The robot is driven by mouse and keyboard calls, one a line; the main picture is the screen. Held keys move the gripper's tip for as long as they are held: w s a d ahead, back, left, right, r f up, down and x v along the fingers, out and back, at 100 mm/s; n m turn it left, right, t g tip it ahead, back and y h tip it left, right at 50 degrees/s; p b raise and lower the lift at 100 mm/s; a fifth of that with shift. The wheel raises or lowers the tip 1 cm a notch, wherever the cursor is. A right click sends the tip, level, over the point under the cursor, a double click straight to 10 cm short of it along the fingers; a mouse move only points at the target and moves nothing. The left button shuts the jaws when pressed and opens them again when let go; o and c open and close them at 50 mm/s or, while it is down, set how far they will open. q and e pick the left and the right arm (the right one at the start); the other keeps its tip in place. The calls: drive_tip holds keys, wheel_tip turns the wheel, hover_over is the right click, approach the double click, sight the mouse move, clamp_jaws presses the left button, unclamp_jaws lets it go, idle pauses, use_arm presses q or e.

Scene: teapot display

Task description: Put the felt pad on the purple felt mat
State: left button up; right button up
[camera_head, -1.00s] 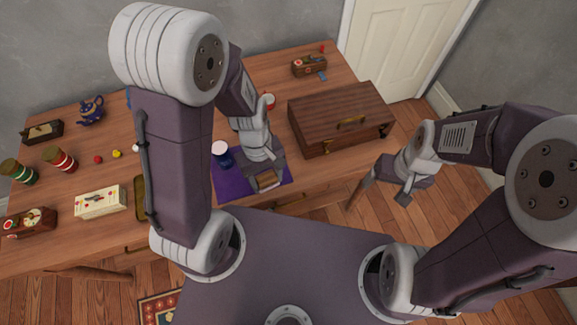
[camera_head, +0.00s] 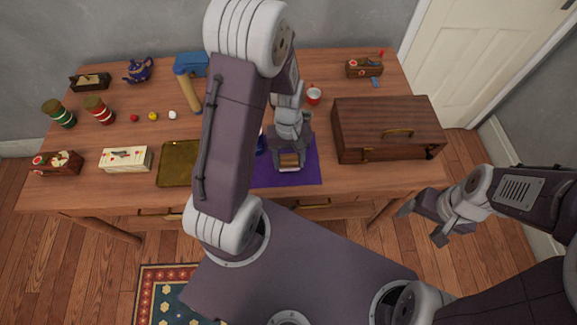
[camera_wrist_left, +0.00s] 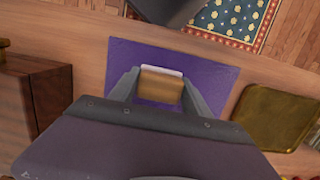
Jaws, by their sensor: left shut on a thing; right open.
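The felt pad (camera_head: 289,160) is a small tan block with a pale underside. My left gripper (camera_head: 289,165) is shut on it, a finger at each side. The purple felt mat (camera_head: 308,173) lies flat near the table's front edge, directly below the pad. In the left wrist view, the pad (camera_wrist_left: 160,88) sits between the fingers (camera_wrist_left: 161,92), with the mat (camera_wrist_left: 213,78) around it. Whether the pad touches the mat I cannot tell. My right gripper (camera_head: 422,224) is open and empty, off the table's front right.
A wooden chest (camera_head: 385,130) stands right of the mat. A brass tray (camera_head: 174,165) lies to its left. A blue jar (camera_head: 261,144) shows partly behind my left arm. A white-and-red cup (camera_head: 313,95) stands behind. A cream box (camera_head: 125,159) is further left.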

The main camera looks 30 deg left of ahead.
sight(290, 173)
use_arm(q)
wheel_tip(290, 173, down, 4)
drive_tip(key=shift+r+b, duration=0.1)
drive_tip(key=shift+b, duration=0.4)
drive_tip(key=shift+w, duration=0.1)
drive_tip(key=shift+f, duration=0.45)
drive_tip(key=o, duration=1.4)
drive_tip(key=shift+s+d+r, duration=0.1)
drive_tip(key=shift+s, duration=0.1)
drive_tip(key=shift+o, duration=0.2)
drive_tip(key=shift+d, duration=0.1)
